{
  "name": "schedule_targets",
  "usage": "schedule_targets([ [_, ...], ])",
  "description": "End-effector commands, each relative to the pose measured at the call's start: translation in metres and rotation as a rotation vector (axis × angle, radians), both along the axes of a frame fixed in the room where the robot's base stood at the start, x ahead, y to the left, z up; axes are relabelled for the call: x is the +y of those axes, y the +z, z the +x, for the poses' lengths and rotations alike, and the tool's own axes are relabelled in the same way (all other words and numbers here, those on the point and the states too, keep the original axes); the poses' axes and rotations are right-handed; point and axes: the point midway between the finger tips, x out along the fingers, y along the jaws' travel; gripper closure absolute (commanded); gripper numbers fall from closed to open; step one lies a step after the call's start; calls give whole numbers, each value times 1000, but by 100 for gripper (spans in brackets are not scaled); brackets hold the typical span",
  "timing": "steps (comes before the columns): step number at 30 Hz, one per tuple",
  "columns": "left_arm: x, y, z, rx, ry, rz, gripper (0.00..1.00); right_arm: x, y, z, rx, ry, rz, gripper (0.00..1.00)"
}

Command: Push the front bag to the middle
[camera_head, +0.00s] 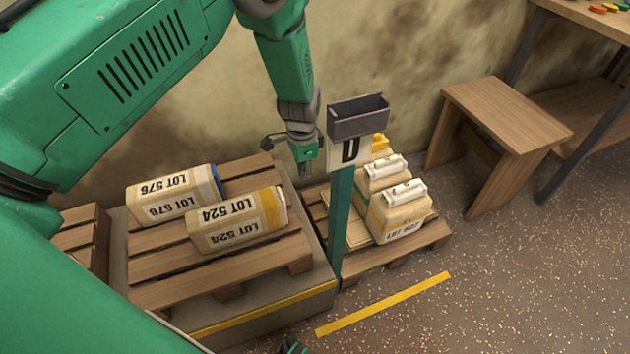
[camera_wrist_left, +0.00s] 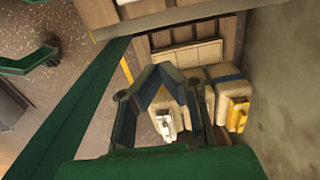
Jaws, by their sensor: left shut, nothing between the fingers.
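On the right pallet (camera_head: 395,262), the front bag (camera_head: 400,222) stands upright, cream with a yellow band, a white top and a LOT label. Just behind it stand another white-topped bag (camera_head: 378,172) and a yellow-topped bag (camera_head: 380,143), partly hidden by the sign. My left gripper (camera_head: 306,172) is shut and empty, pointing down left of the sign post, behind and left of the front bag, apart from it. In the left wrist view its dark fingers (camera_wrist_left: 165,76) overlap the bags; a yellow-topped bag (camera_wrist_left: 236,105) shows to their right.
A green post (camera_head: 340,225) with a "D" sign (camera_head: 347,152) and grey tray (camera_head: 358,116) stands between the pallets. The left pallet (camera_head: 190,285) holds two lying bags, LOT 576 (camera_head: 172,195) and LOT 524 (camera_head: 236,220). A wooden stool (camera_head: 508,112) stands right. The floor in front is clear.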

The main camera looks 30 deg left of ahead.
Motion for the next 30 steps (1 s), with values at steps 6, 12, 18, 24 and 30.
schedule_targets([
  [6, 2, -35, -1, 5, 1, 0, 100, 0, -13, -1, 1, 1, 0, 60],
  [12, 0, -80, -1, 5, 0, 3, 100, 1, -31, 0, 1, 1, 1, 60],
  [18, 10, -101, -10, 4, 6, 3, 100, 1, -42, -1, 1, 1, 0, 60],
  [24, 24, -99, -26, 2, 4, 2, 100, 0, -45, 0, 0, 0, 0, 60],
  [30, 27, -99, -31, 3, 3, 1, 100, 1, -46, 0, 0, 0, 0, 60],
])
